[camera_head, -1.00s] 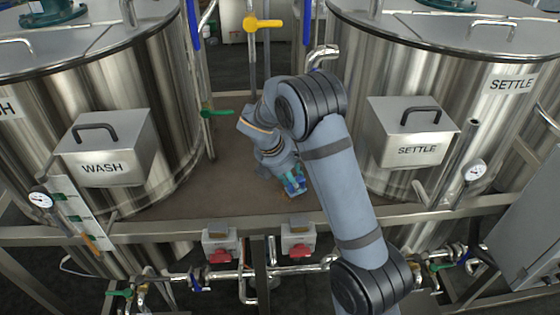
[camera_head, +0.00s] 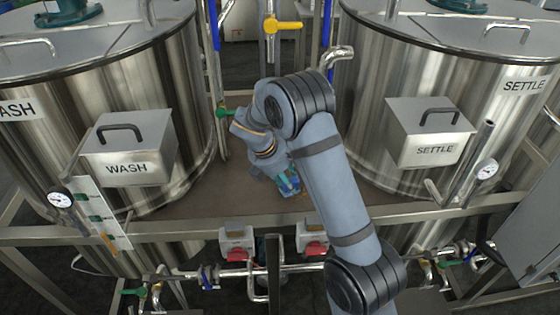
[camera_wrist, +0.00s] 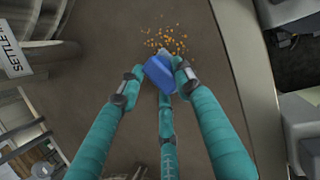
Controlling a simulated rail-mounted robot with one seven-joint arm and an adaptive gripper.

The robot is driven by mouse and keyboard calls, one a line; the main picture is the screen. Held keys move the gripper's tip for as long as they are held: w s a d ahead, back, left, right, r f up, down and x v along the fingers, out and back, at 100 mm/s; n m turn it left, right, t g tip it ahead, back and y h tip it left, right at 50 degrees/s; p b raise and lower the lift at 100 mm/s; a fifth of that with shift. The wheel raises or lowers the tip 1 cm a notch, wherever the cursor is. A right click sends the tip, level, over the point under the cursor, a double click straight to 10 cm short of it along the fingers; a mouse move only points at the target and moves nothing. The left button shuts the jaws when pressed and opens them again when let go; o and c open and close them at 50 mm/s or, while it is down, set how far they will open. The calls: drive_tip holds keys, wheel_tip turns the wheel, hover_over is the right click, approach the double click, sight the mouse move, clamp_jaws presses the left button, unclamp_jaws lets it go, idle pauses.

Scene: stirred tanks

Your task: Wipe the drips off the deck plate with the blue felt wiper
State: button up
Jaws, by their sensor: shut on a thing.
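The blue felt wiper (camera_wrist: 160,74) is a small blue block held between the teal fingers of my gripper (camera_wrist: 157,82), over the brown deck plate (camera_wrist: 112,52). The drips (camera_wrist: 166,40) are a cluster of small orange specks on the plate, just beyond the wiper in the wrist view; some lie right at its edge. I cannot tell whether the wiper touches the plate. In the head view, my gripper (camera_head: 288,182) is low over the deck plate (camera_head: 225,192) between the two tanks. The drips cannot be made out there.
The WASH tank (camera_head: 165,60) stands at left and the SETTLE tank (camera_head: 385,60) at right, each with a projecting labelled box. Upright pipes stand behind.

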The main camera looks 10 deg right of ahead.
wheel_tip(320, 180, up, 4)
drive_tip(key=p, duration=0.3)
drive_tip(key=shift+d, duration=0.1)
wheel_tip(320, 180, up, 2)
drive_tip(key=shift+r+p, duration=0.1)
drive_tip(key=shift+p, duration=1.1)
drive_tip(key=shift+r+p, duration=0.85)
drive_tip(key=shift+r, duration=0.1)
drive_tip(key=shift+f, duration=0.1)
